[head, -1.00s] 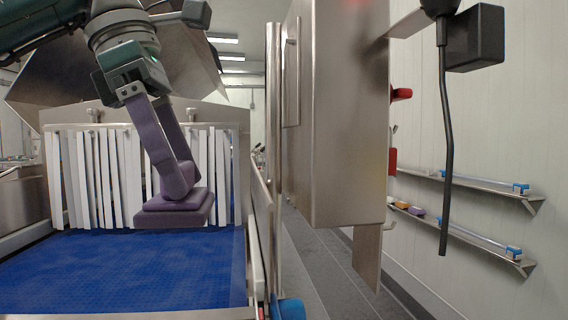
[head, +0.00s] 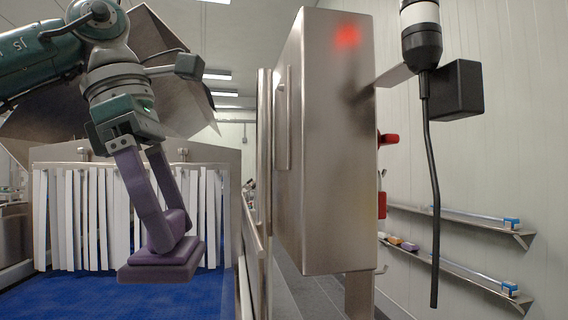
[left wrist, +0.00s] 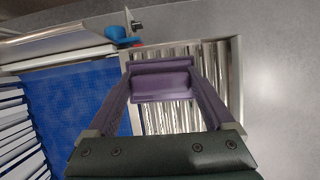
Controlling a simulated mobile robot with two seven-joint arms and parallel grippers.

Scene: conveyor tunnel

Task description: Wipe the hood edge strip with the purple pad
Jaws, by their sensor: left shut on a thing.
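The purple pad (head: 158,270) hangs under my left gripper (head: 166,230), whose purple fingers are shut on its raised grip. In the head view the pad is in front of the white strip curtain, above the blue belt. In the left wrist view the pad (left wrist: 160,84) shows between the fingertips. The hood (head: 212,158) is the metal housing over the curtain. A thin pale strip (head: 72,164) runs along its lower edge above the curtain; I take this as the hood edge strip. The pad appears apart from it, lower down. My right gripper is not in view.
The blue belt (head: 100,296) runs under the strip curtain (head: 95,220). A tall steel cabinet (head: 330,150) with a red light stands right of the belt. A black cable (head: 432,190) hangs farther right. Wall shelves (head: 460,275) hold small items.

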